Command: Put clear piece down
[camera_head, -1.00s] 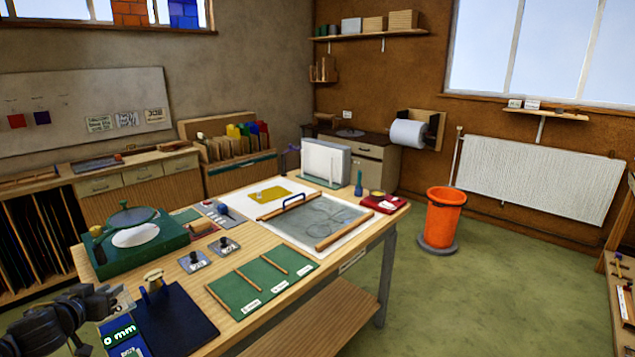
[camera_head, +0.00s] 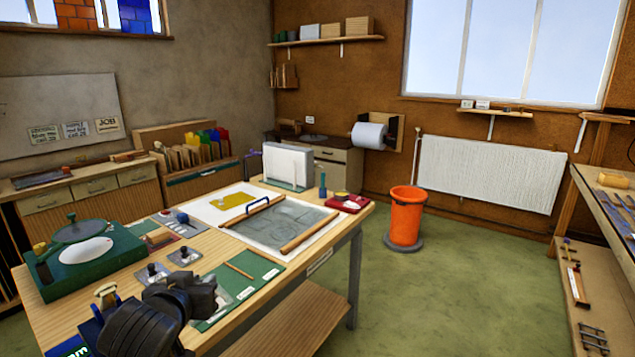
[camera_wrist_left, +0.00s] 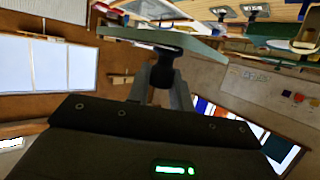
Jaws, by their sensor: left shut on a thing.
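My left gripper (camera_head: 203,292) is over the near left part of the green mat (camera_head: 262,272) in the head view. In the left wrist view, my left gripper (camera_wrist_left: 163,82) is shut on the dark knob of a flat, pale, see-through plate, the clear piece (camera_wrist_left: 165,37). The piece is held out beyond the fingertips. The mat has white labels and thin wooden strips, partly hidden by my arm. My right gripper is not in view.
Two grey squares with black knobs (camera_head: 153,274) (camera_head: 184,255) lie left of the mat. A green round-plate device (camera_head: 85,250) stands at the table's left. The leaded panel board (camera_head: 283,222) with wooden bars lies behind. An orange bin (camera_head: 407,215) stands on the floor.

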